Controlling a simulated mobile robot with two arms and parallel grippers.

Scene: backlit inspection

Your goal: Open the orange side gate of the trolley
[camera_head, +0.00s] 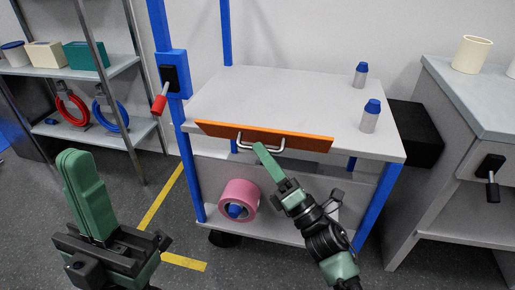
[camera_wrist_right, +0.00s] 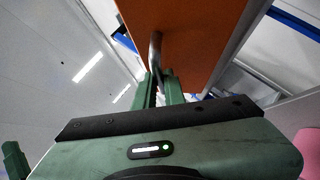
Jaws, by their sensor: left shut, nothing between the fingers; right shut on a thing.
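The orange side gate (camera_head: 290,141) is a long narrow panel along the front edge of the trolley's grey top (camera_head: 280,95). A pale metal bar handle (camera_head: 240,143) is fixed on its outer face. My right gripper (camera_head: 261,149) is shut on the handle. In the right wrist view, the handle (camera_wrist_right: 155,48) runs down from the orange panel (camera_wrist_right: 200,35) between the green fingers (camera_wrist_right: 160,88). My left gripper (camera_head: 74,158) is shut and empty, raised at the lower left, well away from the trolley.
Two blue-capped bottles (camera_head: 370,116) (camera_head: 361,75) stand on the trolley top. A pink roll (camera_head: 239,198) lies on its lower shelf. A red-handled lever (camera_head: 160,102) is on the left blue post. Shelving (camera_head: 130,66) stands left, a grey cabinet (camera_head: 440,105) right. Floor at the front left is clear.

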